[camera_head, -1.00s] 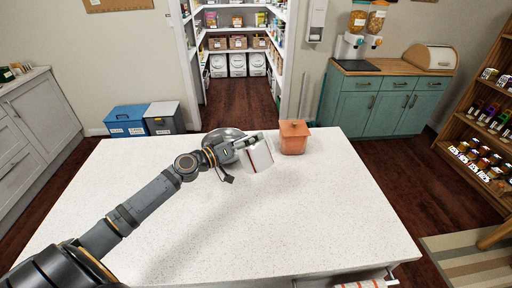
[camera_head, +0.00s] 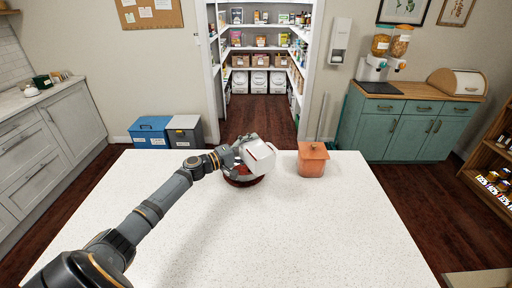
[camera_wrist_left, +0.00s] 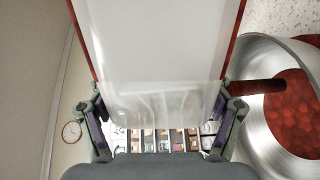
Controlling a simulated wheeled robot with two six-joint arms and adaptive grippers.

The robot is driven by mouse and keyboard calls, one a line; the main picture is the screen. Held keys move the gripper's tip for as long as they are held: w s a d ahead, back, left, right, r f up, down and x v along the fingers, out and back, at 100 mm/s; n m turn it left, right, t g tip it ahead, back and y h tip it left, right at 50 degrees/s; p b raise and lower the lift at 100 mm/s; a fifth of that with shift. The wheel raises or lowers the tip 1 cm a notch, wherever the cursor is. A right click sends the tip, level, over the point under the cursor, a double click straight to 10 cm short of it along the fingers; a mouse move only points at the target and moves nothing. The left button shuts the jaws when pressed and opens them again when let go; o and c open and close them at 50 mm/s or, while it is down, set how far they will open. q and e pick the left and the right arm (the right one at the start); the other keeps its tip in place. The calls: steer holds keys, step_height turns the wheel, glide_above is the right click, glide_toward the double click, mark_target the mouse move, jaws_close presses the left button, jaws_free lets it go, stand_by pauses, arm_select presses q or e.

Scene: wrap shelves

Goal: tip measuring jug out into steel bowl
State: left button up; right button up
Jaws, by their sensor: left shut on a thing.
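My left gripper (camera_head: 241,150) is shut on the white measuring jug (camera_head: 260,156) and holds it strongly tilted over the steel bowl (camera_head: 229,181). In the left wrist view the jug (camera_wrist_left: 155,50) sits between the two fingers (camera_wrist_left: 165,112) of the gripper. A dark red stream (camera_wrist_left: 258,92) runs from the jug's side into the bowl (camera_wrist_left: 247,65). Red contents (camera_wrist_left: 295,110) cover the bowl's bottom. How much is left in the jug is hidden. My right gripper is not in view.
A terracotta lidded pot (camera_head: 312,160) stands on the white table (camera_head: 300,230) to the right of the bowl. The front and right of the table are clear. Blue and grey bins (camera_head: 150,132) stand on the floor behind.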

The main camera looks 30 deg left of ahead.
arm_select(q)
steer(key=n, duration=0.2)
steer(key=shift+w+a+r+n+p, duration=0.25)
steer(key=shift+a+r+n+p, duration=0.05)
steer(key=shift+a+r+p, duration=0.1)
steer(key=n, duration=0.1)
steer(key=a+n, duration=0.1)
steer(key=n, duration=0.1)
steer(key=f+n, duration=0.1)
steer(key=n, duration=0.1)
steer(key=shift+w+a+p, duration=0.35)
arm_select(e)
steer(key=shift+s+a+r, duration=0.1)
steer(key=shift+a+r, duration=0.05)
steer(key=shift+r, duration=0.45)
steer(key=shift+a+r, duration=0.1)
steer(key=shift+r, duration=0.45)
